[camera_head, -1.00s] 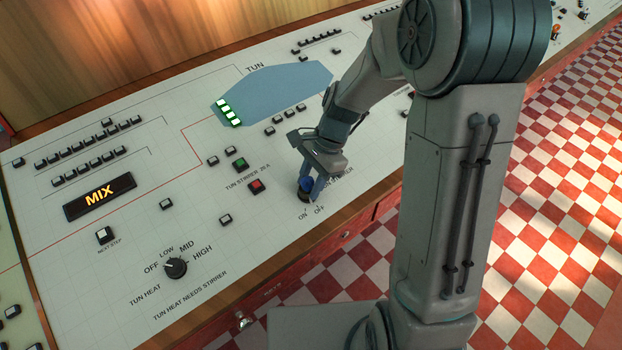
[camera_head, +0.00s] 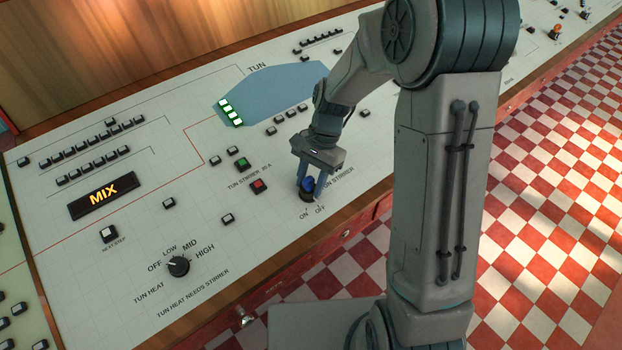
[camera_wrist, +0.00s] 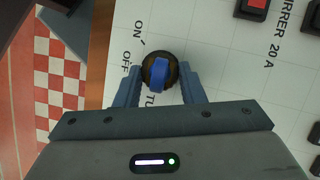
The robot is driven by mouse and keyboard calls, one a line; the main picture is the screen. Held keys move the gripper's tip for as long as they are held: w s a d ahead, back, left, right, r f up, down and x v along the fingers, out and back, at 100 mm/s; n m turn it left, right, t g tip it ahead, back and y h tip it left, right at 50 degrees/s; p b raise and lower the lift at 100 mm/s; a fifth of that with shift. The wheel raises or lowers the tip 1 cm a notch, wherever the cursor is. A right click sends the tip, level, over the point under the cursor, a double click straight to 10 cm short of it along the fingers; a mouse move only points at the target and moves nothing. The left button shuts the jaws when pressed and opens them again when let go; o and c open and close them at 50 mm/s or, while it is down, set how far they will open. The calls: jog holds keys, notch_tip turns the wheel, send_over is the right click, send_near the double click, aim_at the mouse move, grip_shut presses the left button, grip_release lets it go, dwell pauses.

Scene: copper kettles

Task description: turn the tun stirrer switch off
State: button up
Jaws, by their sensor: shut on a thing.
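The tun stirrer switch (camera_head: 306,186) is a blue-handled rotary knob on a dark round base near the panel's front edge. ON and OFF labels are printed beside it. In the wrist view the switch (camera_wrist: 158,72) shows its blue handle upright in the picture, between my fingers. My gripper (camera_head: 312,188) reaches down over it, shut on the knob with one finger on each side; it also shows in the wrist view (camera_wrist: 160,82). The fingers partly hide the knob in the head view, and I cannot tell exactly which label it points to.
A green button (camera_head: 242,164) and a red button (camera_head: 259,186) sit left of the switch. The tun heat knob (camera_head: 178,266) is further left and points near OFF. Bare panel surrounds the switch.

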dwell(0.5)
jog(key=o, duration=1)
jog(key=shift+r, duration=0.1)
jog(key=v, duration=1.3)
jog(key=shift+r, duration=0.35)
jog(key=s+d+r+n+t+h, duration=0.1)
jog(key=s+d+n+t, duration=0.2)
jog(key=s, duration=0.5)
jog(key=s+d+r+n+t+h, duration=0.1)
jog(key=s+d+n+t+h, duration=0.1)
jog(key=s, duration=0.7)
jog(key=d+n+t, duration=0.1)
jog(key=d+n, duration=0.1)
jog(key=d, duration=0.1)
jog(key=shift+s+d+r+n+t, duration=0.2)
jog(key=shift+d+r+n+t, duration=0.1)
jog(key=shift+r+n, duration=0.1)
